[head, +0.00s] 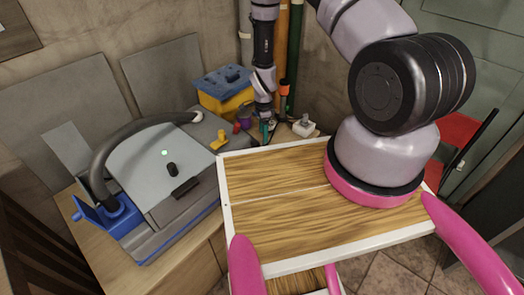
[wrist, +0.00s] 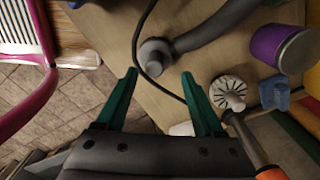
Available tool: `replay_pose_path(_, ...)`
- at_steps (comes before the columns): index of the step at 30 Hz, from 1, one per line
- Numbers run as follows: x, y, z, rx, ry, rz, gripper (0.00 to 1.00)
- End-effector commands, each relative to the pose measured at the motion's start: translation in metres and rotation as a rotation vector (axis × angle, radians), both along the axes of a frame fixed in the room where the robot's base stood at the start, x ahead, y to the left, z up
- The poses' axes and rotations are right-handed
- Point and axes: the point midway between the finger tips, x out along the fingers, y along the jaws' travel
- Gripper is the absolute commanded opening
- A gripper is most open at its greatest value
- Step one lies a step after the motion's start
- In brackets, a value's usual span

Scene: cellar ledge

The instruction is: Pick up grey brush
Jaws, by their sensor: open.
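I cannot tell for sure which item is the grey brush. A pale grey-white piece with a small knob (head: 304,127) sits on the ledge just right of my gripper (head: 267,131) in the head view. A round pale head with dark spokes (wrist: 228,92) lies beside the right finger, by a dark shaft with an orange end. My gripper (wrist: 159,73) has its green fingers spread, with nothing held between them.
A grey machine (head: 170,165) with a thick hose (wrist: 215,30) fills the ledge's left. A purple can (wrist: 283,47), a blue piece (wrist: 274,95) and a yellow toolbox with a blue lid (head: 226,90) crowd the back. A black cable (wrist: 138,45) crosses near the fingers.

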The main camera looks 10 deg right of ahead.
Motion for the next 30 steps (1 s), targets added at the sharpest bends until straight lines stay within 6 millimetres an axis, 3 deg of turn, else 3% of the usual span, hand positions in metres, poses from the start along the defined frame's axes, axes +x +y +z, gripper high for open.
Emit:
replay_pose_path(8, -0.003, -0.001, -0.025, 0.0, 0.002, 0.001, 0.69)
replay_pose_path(16, -0.008, -0.002, -0.063, 0.001, 0.0, 0.003, 0.69)
replay_pose_path(25, -0.008, -0.002, -0.068, 0.001, -0.001, 0.003, 0.69)
replay_pose_path(26, -0.008, -0.002, -0.068, 0.001, -0.001, 0.003, 0.62)
replay_pose_path(30, -0.008, -0.002, -0.067, 0.001, -0.001, 0.003, 0.08)
